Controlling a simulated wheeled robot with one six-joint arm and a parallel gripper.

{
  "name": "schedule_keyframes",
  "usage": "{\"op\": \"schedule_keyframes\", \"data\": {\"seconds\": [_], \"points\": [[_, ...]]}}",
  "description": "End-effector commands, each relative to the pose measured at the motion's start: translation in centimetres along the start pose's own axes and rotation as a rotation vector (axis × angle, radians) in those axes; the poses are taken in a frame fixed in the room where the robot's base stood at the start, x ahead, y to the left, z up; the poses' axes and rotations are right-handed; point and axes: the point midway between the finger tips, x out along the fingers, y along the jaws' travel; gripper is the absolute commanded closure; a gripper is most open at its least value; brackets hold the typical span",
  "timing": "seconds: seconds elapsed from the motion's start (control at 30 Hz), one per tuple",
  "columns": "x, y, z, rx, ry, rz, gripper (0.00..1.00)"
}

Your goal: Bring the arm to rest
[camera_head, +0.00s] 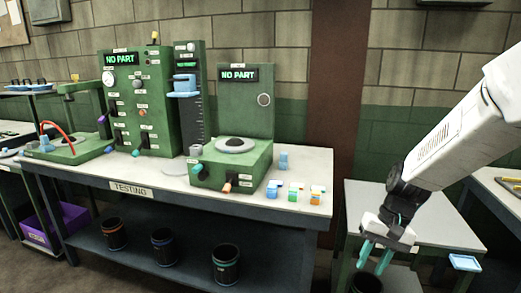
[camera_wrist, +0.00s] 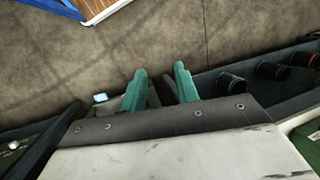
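My white arm comes in from the right in the head view. My gripper (camera_head: 374,262) has teal fingers and hangs pointing down in front of a small side table at the right. It also shows in the wrist view (camera_wrist: 160,72), where the two fingers are apart with nothing between them. The gripper is open and empty, clear of the testing bench. In the wrist view there is bare floor beyond the fingertips.
The testing bench (camera_head: 146,190) holds green machines reading NO PART and several small coloured pieces (camera_head: 293,193) near its right end. Dark bins (camera_head: 226,264) stand on its lower shelf. A side table (camera_head: 430,222) is behind my gripper. A purple crate (camera_head: 60,222) is at left.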

Motion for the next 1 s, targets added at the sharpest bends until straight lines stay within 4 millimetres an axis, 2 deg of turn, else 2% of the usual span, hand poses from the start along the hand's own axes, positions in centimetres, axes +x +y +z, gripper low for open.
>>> {"op": "schedule_keyframes", "data": {"seconds": [0.03, 0.2, 0.4, 0.5, 0.6, 0.73, 0.83, 1.0], "points": [[-1.4, 0.0, 2.4, -0.023, -0.001, 0.024, 0.69], [-4.6, 0.8, 9.5, -0.085, -0.008, 0.115, 0.69], [-7.1, 2.2, 16.6, -0.150, 0.034, 0.214, 0.69], [-7.9, 3.0, 19.4, -0.186, 0.081, 0.253, 0.69], [-8.6, 3.4, 21.3, -0.219, 0.148, 0.273, 0.69], [-9.5, 3.1, 22.8, -0.249, 0.232, 0.268, 0.69], [-10.3, 2.8, 23.2, -0.263, 0.277, 0.262, 0.69], [-10.3, 2.8, 23.2, -0.263, 0.277, 0.262, 0.69]]}}
